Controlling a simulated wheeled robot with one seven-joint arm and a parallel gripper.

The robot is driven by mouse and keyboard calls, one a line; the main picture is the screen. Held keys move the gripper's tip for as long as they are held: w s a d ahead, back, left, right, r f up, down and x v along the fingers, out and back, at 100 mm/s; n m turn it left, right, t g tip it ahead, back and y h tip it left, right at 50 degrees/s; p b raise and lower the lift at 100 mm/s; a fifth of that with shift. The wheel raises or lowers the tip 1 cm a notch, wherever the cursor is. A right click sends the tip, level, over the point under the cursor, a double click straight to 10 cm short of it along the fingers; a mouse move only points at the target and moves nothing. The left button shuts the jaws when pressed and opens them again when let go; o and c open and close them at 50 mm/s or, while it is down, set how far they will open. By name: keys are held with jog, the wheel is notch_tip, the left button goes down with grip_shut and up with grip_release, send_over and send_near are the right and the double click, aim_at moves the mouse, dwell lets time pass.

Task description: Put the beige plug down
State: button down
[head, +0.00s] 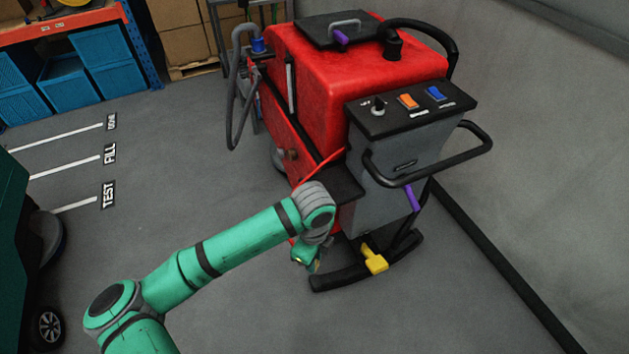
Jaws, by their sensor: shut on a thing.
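My gripper (307,258) is at the end of my green arm, low in front of the red scrubber machine (360,75) and left of its black base bar. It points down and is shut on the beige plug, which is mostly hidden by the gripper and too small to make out. A thin red line (322,166) runs from the machine's side down behind my wrist.
The grey control panel (410,105) has a black handlebar (432,170). A yellow pedal (374,260) is right of my gripper. A grey hose (233,100) hangs at the machine's left. Floor labels reading TEST (108,195) and FILL (110,153) lie left. Floor between is clear.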

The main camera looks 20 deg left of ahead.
jog(key=w+d+f+n, duration=1.6)
jog(key=w+d+n, duration=0.1)
jog(key=w+n, duration=0.1)
jog(key=shift+w+d+n, duration=0.35)
jog(key=shift+w+n, duration=0.05)
jog(key=shift+w, duration=0.35)
